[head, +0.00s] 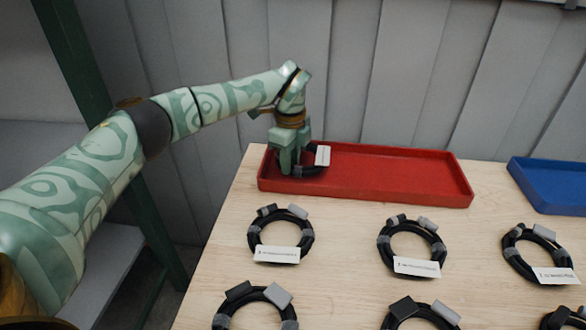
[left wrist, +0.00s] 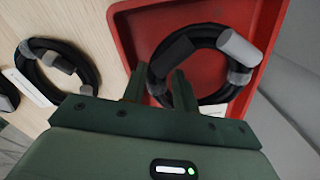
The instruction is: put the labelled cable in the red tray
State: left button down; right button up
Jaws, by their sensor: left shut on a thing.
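My left gripper (head: 292,165) is at the left end of the red tray (head: 400,182), fingers pointing down. It is shut on a coiled black cable (head: 314,171), which is within the tray's walls; I cannot tell if it rests on the floor. A whitish piece (head: 323,155), label or plug, stands up from it. In the left wrist view the fingers (left wrist: 160,90) straddle one side of the cable coil (left wrist: 158,65), which has a dark plug and a grey plug. The red tray (left wrist: 140,25) lies beneath it. My right gripper is not in view.
Several coiled black cables lie on the wooden table, including ones with white labels at left (head: 280,235), middle (head: 412,245) and right (head: 540,252). A blue tray (head: 550,185) stands at the right. The red tray's middle and right are empty. A grey wall is behind.

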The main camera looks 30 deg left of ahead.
pick_arm(q)
notch_tip(320, 180, down, 2)
jog(key=shift+w+f, duration=0.1)
jog(key=shift+r, duration=0.4)
jog(key=shift+f, duration=0.3)
jog(key=c, duration=1.4)
grip_release()
jog(key=shift+f, duration=0.1)
jog(key=shift+o, duration=0.2)
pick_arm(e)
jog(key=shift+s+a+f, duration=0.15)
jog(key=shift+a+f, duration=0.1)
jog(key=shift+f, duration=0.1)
